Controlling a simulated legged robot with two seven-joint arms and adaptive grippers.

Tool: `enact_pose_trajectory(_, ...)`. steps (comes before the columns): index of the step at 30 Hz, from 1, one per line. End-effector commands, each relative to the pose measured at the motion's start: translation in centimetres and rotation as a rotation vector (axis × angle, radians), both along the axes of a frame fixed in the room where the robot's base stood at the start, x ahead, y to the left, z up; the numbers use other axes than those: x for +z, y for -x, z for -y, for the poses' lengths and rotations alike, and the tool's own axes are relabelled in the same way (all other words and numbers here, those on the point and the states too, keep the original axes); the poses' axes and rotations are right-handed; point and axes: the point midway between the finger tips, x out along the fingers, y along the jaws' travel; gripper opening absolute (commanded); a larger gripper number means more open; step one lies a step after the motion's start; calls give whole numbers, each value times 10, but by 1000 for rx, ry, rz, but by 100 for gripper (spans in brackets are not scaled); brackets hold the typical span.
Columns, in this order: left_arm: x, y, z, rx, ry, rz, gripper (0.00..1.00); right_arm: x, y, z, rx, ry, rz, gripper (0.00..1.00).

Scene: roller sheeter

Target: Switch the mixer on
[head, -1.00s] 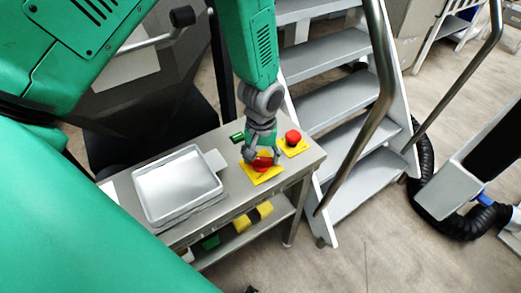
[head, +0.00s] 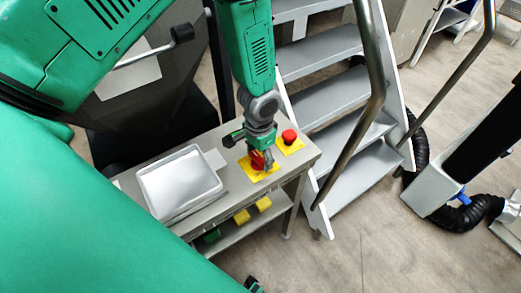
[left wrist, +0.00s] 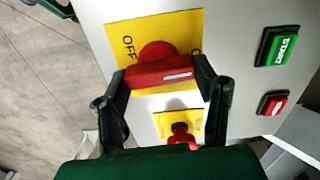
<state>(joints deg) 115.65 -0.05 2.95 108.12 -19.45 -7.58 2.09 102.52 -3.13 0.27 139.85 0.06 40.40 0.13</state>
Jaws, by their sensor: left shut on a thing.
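The red rotary switch (head: 256,160) sits on a yellow plate (head: 272,174) on the grey bench top. In the left wrist view its red handle (left wrist: 158,73) lies crosswise, with a pale mark towards its right end. The plate there reads OFF on the left; the lettering on the right is mostly hidden by a finger. My left gripper (head: 262,160) reaches down from above and is shut on the handle, one finger at each end (left wrist: 162,72). A green START button (left wrist: 278,46) and a red button (left wrist: 272,104) sit to the right.
A red mushroom button (head: 289,136) on its own yellow plate stands close by; it also shows in the left wrist view (left wrist: 181,135). A pale tray (head: 180,184) lies left on the bench. Grey steps with a handrail (head: 376,70) stand close on the right.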

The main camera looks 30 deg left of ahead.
Motion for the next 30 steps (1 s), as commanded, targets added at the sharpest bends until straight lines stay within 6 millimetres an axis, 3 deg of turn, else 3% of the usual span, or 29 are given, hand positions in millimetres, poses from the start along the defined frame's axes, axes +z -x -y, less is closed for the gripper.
enact_pose_trajectory(22,-1,6,-3,-86,-5,-16,25,4,0,0,0,0,0,0)
enact_pose_trajectory(23,-1,6,-3,-86,-5,-16,61,4,0,0,0,0,0,0)
enact_pose_trajectory(24,-1,6,-3,-86,-5,-15,75,4,0,0,0,0,0,0)
enact_pose_trajectory(30,-1,2,-2,-85,-3,-9,76,4,0,0,0,0,0,0)
